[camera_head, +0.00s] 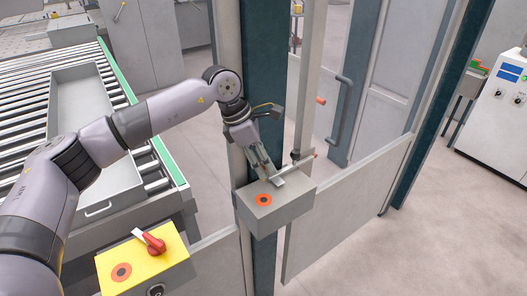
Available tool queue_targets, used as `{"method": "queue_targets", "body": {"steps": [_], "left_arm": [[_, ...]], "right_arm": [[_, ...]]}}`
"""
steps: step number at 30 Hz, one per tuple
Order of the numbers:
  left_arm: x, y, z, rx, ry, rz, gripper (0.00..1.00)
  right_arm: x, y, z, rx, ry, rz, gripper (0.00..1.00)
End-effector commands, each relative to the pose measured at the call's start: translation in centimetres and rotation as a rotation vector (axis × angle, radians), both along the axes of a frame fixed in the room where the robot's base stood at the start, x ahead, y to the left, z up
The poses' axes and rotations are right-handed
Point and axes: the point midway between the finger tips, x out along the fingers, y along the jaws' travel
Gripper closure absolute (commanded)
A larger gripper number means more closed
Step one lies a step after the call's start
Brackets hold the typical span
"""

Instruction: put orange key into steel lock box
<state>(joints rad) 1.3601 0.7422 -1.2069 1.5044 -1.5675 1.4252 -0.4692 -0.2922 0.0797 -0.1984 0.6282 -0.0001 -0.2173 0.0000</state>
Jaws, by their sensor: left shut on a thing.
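The steel lock box (285,213) is a grey box on the post beside the gate, with an orange ring (263,199) around a dark centre on its top. My left gripper (271,178) reaches down to the back of the box top, behind the ring. It is shut on a thin grey bar (297,167) that slants up to the right to a reddish tip. The fingertips cover part of the bar. I cannot make out an orange key for certain. My right gripper is not in view.
A yellow-topped box (110,263) with a red switch handle (153,243) and an orange ring stands at the lower left. A roller conveyor (25,105) lies at left. The gate (345,205) stands right of the lock box. Clear floor (450,240) lies beyond, before a white cabinet (500,125).

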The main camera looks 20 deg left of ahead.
Motion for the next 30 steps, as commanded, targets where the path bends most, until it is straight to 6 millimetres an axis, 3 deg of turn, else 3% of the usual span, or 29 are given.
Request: {"method": "queue_targets", "body": {"steps": [4,13,19,30], "left_arm": [[0.0,0.0,-0.7,0.0,0.001,0.007,0.95],[0.0,0.0,-3.5,0.0,0.003,0.004,0.95],[0.0,0.0,-5.3,0.0,0.002,0.004,0.95],[0.0,0.0,-5.8,0.0,0.002,0.004,0.95]], "right_arm": [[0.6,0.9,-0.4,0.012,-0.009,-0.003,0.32],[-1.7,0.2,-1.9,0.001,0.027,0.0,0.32],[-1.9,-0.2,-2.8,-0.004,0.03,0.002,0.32],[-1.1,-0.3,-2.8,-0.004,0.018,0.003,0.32]]}}
